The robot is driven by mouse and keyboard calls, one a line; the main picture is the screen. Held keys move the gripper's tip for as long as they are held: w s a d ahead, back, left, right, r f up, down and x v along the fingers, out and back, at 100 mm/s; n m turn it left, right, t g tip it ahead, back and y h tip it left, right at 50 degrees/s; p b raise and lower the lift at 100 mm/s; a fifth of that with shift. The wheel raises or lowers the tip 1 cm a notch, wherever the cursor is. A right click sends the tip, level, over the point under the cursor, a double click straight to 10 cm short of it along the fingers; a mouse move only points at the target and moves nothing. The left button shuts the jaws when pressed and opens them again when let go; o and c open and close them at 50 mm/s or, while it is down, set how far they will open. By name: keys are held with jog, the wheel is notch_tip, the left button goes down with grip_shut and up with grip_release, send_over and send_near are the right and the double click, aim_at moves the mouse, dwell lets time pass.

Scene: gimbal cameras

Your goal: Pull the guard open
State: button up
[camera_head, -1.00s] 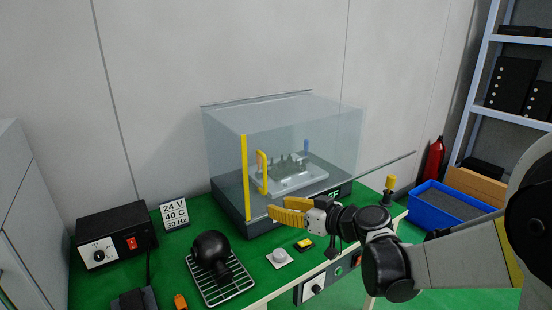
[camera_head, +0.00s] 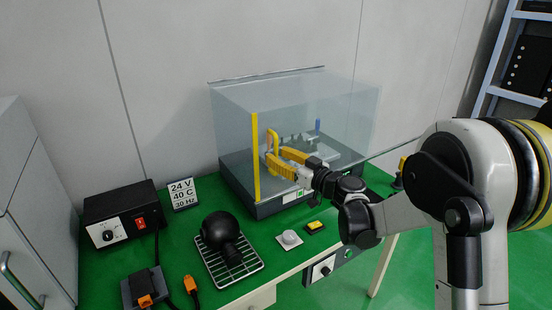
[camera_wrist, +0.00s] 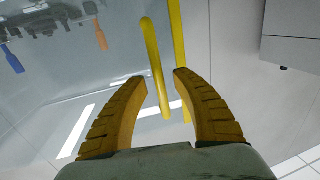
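The guard is a clear box (camera_head: 330,100) over a dark base on the green bench, and its front looks closed. A yellow strip (camera_head: 256,158) runs up its front left edge, with a yellow handle (camera_head: 271,140) just right of it. My gripper (camera_head: 276,156) is at the handle, covering its lower part. In the wrist view my gripper (camera_wrist: 160,78) is open, with the handle (camera_wrist: 152,55) showing between the yellow fingers. The strip (camera_wrist: 177,40) passes beside the right fingertip. I cannot tell whether either finger touches the handle.
A grey fixture (camera_head: 335,155) stands inside the guard. In front lie a round button (camera_head: 289,239), a yellow switch (camera_head: 315,226) and a black flask-like object (camera_head: 219,230) on a wire rack (camera_head: 236,268). A black power box (camera_head: 121,215) and a sign (camera_head: 182,193) stand left.

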jog(key=shift+w+a, duration=0.35)
jog(key=shift+w, duration=0.05)
jog(key=shift+c, duration=0.5)
grip_shut()
